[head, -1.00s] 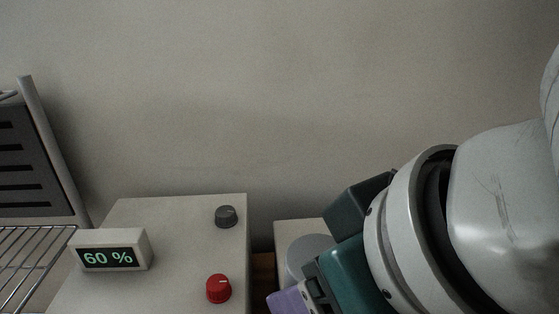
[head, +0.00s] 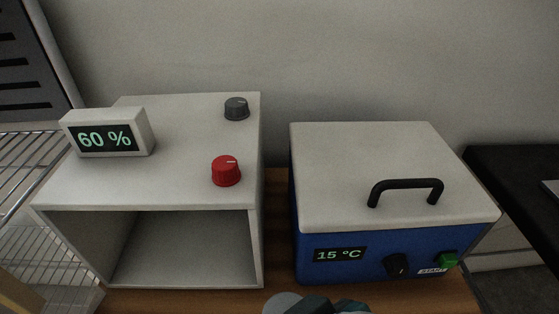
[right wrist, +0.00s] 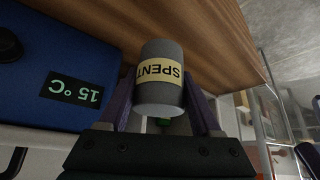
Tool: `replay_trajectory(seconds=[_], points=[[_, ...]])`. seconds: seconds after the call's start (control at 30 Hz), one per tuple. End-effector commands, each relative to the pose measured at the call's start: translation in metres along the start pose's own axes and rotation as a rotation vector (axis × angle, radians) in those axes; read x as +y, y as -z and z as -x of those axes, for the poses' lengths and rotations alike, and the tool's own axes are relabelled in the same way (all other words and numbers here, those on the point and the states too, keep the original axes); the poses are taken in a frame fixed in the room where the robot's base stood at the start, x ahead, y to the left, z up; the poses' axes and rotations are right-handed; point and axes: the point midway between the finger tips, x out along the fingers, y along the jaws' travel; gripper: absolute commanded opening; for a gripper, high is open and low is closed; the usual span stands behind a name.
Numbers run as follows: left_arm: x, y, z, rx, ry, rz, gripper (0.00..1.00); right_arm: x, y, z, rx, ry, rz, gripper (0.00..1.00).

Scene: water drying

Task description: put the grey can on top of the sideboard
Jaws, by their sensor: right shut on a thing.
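My right gripper (right wrist: 161,108) is shut on the grey can (right wrist: 160,98), with one purple finger on each side of it. The can has a pale label reading "SPENT". In the head view, the can's round grey top (head: 282,303) shows at the bottom edge beside the dark teal gripper (head: 335,306). The brown wooden top (head: 385,296), which looks like the sideboard's, lies under the two boxes. The wood also shows behind the can in the right wrist view (right wrist: 215,45). I cannot tell the gap between can and wood. My left gripper is out of view.
A white open-fronted box (head: 185,175) with a "60 %" display (head: 105,138) stands left. A blue box (head: 340,250) with a white lid and black handle (head: 405,184) stands right. A narrow wooden strip lies between them. A wire rack (head: 30,210) stands far left.

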Motion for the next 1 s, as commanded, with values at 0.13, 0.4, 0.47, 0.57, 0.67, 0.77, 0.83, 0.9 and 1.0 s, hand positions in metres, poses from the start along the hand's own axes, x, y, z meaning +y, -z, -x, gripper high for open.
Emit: replay_trajectory(seconds=[0.13,0.4,0.47,0.57,0.67,0.77,0.83,0.9,1.0], points=[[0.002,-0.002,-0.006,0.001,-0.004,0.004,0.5,0.0,-0.006,-0.011,0.002,0.001,0.0,0.04],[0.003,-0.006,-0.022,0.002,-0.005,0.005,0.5,-0.001,-0.025,-0.041,0.001,0.001,-0.001,0.04],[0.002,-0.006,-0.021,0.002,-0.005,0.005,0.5,-0.001,-0.026,-0.042,0.002,0.001,-0.001,0.04],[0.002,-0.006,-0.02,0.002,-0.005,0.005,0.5,-0.001,-0.025,-0.041,0.003,0.001,-0.001,0.04],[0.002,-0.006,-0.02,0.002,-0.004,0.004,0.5,0.0,-0.025,-0.041,0.002,0.001,-0.001,0.04],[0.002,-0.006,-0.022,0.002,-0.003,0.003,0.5,-0.001,-0.027,-0.043,0.002,0.001,-0.001,0.04],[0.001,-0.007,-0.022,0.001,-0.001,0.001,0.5,0.0,-0.028,-0.044,0.001,0.001,-0.001,0.67],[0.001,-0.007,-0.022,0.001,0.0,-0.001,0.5,0.0,-0.027,-0.043,0.001,0.001,-0.001,0.75],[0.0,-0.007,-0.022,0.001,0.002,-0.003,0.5,0.0,-0.027,-0.043,0.001,0.001,-0.001,0.86]])
